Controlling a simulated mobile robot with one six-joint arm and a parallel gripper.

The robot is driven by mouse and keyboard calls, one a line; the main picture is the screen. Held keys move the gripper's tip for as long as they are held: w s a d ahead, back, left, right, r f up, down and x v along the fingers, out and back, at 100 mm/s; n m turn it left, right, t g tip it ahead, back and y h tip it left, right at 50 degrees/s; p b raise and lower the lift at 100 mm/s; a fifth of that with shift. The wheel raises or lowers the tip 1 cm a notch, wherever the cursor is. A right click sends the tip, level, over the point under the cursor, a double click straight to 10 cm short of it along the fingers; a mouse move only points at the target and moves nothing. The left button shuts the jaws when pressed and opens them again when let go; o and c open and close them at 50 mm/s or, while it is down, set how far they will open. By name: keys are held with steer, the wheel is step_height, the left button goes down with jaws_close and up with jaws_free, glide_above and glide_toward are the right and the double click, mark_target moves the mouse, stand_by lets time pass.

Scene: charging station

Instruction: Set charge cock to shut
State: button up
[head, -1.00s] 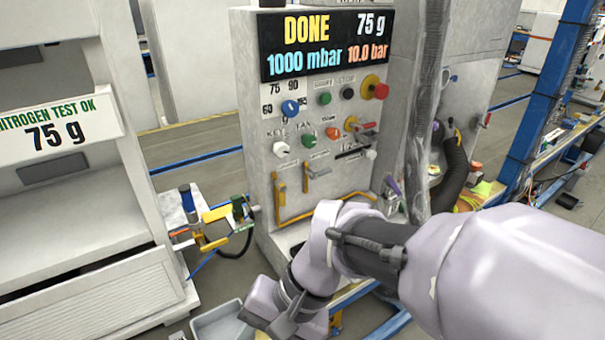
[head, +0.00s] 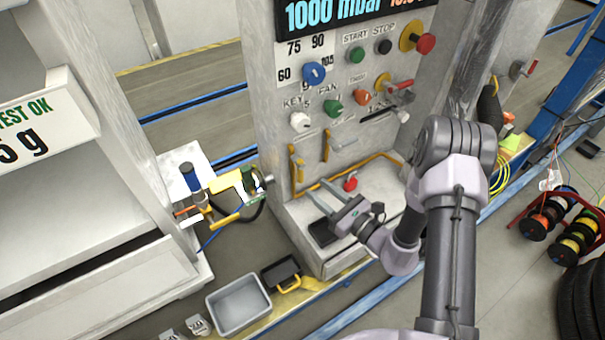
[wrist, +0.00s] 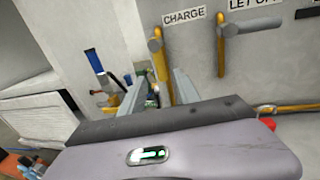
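The charge cock (head: 296,168) is on the lower left of the grey panel's front; its yellow lever hangs down. In the wrist view the cock (wrist: 162,68) shows beside the CHARGE label, its lever down between my finger ends. A second cock, under a label that partly reads LET OFF (wrist: 221,55), is to its right, also with a yellow part hanging down; it shows in the head view too (head: 326,145). My gripper (head: 316,187) is open and empty, just below and in front of the charge lever. Its two fingers also show in the wrist view (wrist: 157,85). Contact is not visible.
A grey bin (head: 237,302) stands below.

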mark_target(300, 181)
steer(key=b+x, duration=0.1)
steer(key=x, duration=0.7)
steer(key=shift+w, duration=0.1)
jaws_close()
stand_by(1.0)
